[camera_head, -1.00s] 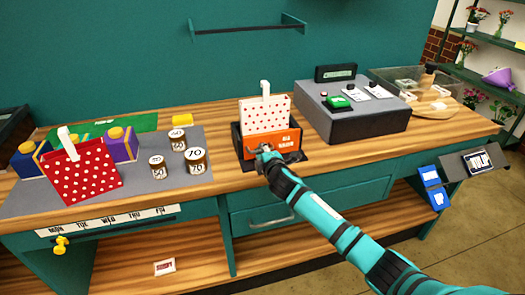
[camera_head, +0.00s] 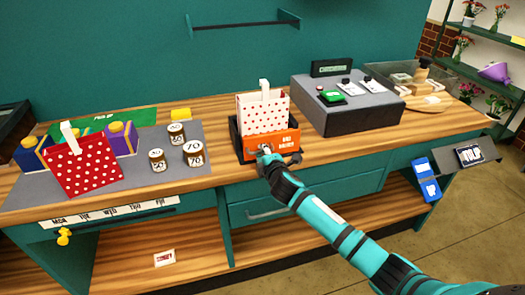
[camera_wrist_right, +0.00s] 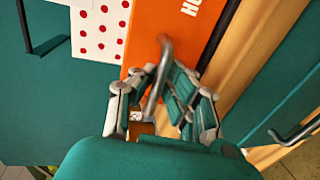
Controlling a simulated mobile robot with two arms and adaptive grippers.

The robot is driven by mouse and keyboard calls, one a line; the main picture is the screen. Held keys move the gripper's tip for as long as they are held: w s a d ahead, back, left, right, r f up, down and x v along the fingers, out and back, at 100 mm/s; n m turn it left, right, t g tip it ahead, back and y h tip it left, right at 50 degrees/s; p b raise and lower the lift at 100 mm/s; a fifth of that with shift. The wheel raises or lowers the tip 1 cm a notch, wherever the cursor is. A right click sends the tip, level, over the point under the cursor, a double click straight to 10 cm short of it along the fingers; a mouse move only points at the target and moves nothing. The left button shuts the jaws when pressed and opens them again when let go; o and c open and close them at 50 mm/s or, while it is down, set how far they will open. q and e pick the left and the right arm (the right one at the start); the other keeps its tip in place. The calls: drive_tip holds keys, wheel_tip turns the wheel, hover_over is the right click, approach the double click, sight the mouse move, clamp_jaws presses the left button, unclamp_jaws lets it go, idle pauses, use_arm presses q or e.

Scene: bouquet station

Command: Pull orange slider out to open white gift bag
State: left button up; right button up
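The white gift bag (camera_head: 262,115) with red dots and a white handle stands in a black holder (camera_head: 236,140) on the counter. The orange slider (camera_head: 280,142), with white lettering, is across the holder's front; it also shows in the right wrist view (camera_wrist_right: 178,22). My right gripper (camera_head: 265,154) is at its front. In the right wrist view, my right gripper (camera_wrist_right: 160,75) has its fingers close on both sides of the slider's grey handle (camera_wrist_right: 166,50) and looks shut on it. My left gripper is not in view.
A red dotted bag (camera_head: 82,168), blue and purple boxes, and several numbered jars (camera_head: 193,150) stand on a grey mat (camera_head: 130,178) at left. A grey console (camera_head: 345,105) is close at right. Drawers are below the counter edge.

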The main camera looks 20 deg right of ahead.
drive_tip(key=shift+o, duration=0.7)
drive_tip(key=v, duration=1.2)
drive_tip(key=shift+w+r, duration=0.1)
drive_tip(key=s+d+f+m+g, duration=0.1)
drive_tip(key=s+f+m+g, duration=0.3)
drive_tip(key=f, duration=0.8)
drive_tip(key=s+d+f+m+g, duration=0.1)
drive_tip(key=s+f, duration=0.4)
drive_tip(key=f, duration=0.7)
drive_tip(key=s+d+f+m+g, duration=0.1)
drive_tip(key=s+f+m+g, duration=0.3)
drive_tip(key=f, duration=0.8)
drive_tip(key=s+a+f+m+g, duration=0.1)
drive_tip(key=s+f, duration=0.5)
drive_tip(key=s, duration=0.6)
drive_tip(key=s+a+f+m+g+y, duration=0.1)
drive_tip(key=s+a+f+m+g, duration=0.1)
drive_tip(key=s+f, duration=0.5)
drive_tip(key=s+a+f+m+g, duration=0.2)
drive_tip(key=s+f, duration=0.5)
drive_tip(key=s, duration=1.2)
drive_tip(key=shift+s+a+f+g+y, duration=0.25)
drive_tip(key=shift+a+g+y, duration=0.05)
drive_tip(key=shift+a, duration=0.45)
